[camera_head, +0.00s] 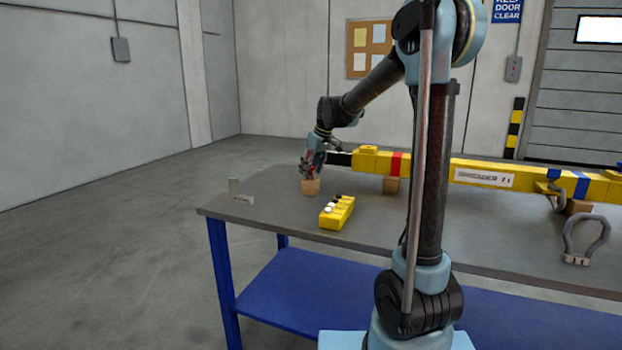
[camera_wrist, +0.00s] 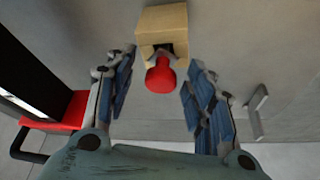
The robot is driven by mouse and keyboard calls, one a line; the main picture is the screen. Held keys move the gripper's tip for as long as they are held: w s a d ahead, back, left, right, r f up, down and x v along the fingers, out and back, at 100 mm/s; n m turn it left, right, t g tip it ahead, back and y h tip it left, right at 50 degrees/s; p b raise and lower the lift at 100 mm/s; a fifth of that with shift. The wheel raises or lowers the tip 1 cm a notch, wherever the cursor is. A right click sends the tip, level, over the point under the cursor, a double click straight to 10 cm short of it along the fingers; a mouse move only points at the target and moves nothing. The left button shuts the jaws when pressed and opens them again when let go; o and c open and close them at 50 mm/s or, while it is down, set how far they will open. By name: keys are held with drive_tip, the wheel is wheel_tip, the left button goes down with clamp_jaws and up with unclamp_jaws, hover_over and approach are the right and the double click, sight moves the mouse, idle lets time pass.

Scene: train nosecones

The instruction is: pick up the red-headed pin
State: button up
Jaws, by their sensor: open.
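The red-headed pin (camera_wrist: 160,78) shows in the wrist view between my gripper's fingers, with its red head toward the camera. It sits at a dark hole in a tan wooden block (camera_wrist: 162,22). My gripper (camera_wrist: 157,95) is open, with one blue-padded finger on each side of the red head and a gap on both sides. In the head view my gripper (camera_head: 312,168) is low over the table, right above the wooden block (camera_head: 311,187). The pin is hard to make out there, largely hidden by the fingers.
A yellow block (camera_head: 336,213) with black and white knobs stands in front on the grey table (camera_head: 270,205). A long yellow beam (camera_head: 440,168) lies behind to the right. A grey shackle (camera_head: 583,240) is at far right. A small metal bracket (camera_head: 238,192) stands left.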

drive_tip(key=shift+a+f, duration=0.1)
drive_tip(key=shift+f, duration=0.25)
clamp_jaws()
